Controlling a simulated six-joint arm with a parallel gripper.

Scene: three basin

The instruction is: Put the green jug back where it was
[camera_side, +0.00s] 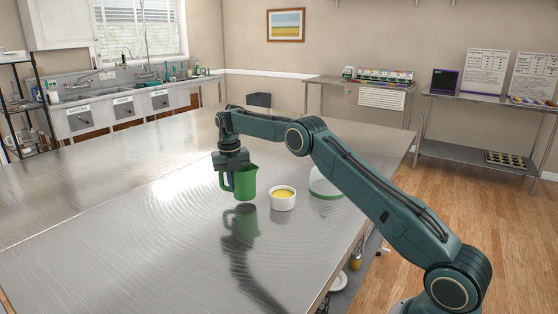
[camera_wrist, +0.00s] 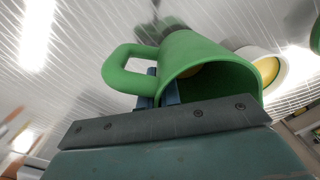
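The green jug (camera_side: 245,185) is upright at the middle of the steel table, its handle toward the left in the side view. My gripper (camera_side: 230,180) points down over the jug's handle side. In the wrist view the green jug (camera_wrist: 205,55) shows its open mouth and handle loop. The bluish fingers of my gripper (camera_wrist: 161,90) reach down at the handle, beside the jug's wall, and look closed on it. Exactly which part they pinch is partly hidden. The jug seems close above the table; I cannot tell whether its base touches.
A white cup with yellow contents (camera_side: 283,198) stands just right of the jug. The steel table (camera_side: 110,225) is clear on the left. Sinks (camera_side: 120,105) line the back left wall.

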